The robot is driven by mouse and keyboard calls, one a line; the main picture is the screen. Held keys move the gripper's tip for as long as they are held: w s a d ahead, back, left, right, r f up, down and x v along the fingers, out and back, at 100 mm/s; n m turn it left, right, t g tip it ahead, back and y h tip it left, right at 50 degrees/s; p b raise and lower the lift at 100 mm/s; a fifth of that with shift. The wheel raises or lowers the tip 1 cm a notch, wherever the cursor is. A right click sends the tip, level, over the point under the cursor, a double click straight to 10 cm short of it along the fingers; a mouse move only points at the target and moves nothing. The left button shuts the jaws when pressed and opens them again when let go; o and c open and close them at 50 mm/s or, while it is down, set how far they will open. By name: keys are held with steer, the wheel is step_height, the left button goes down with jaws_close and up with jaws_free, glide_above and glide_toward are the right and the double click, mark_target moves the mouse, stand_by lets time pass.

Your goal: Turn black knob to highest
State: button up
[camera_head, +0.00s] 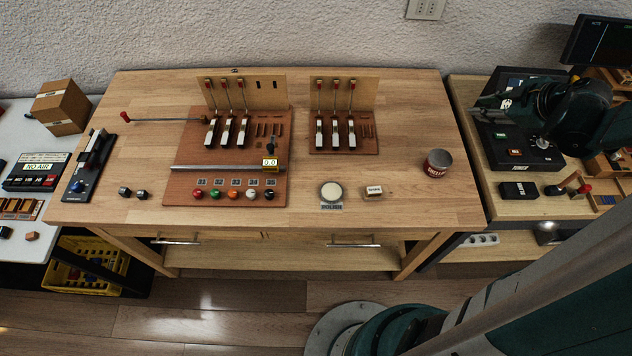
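A row of round coloured knobs runs along the front of the left wooden piano-action board (180,190). The black knob (271,195) is at the right end, beside a white knob (251,195). Small displays sit above the knobs, but their digits are too small to read surely. My gripper (484,108) is far to the right, above a black device (520,155) on the side table, well apart from the black knob. It is seen from the side and small, so its opening is unclear.
A round polish tin (331,193), an eraser-like block (373,192) and a red-labelled can (437,163) stand to the right.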

steer(key=w+a+f+n+g+y+p, duration=0.1)
steer(key=a+n+g+p, duration=0.2)
steer(key=a, duration=1.5)
steer(key=n+g+h+p, duration=0.4)
steer(key=n+g+p, duration=0.1)
steer(key=n, duration=0.9)
glide_above(269, 192)
steer(key=shift+r, duration=0.15)
steer(key=shift+f+b, duration=0.65)
steer(key=shift+f, duration=3.25)
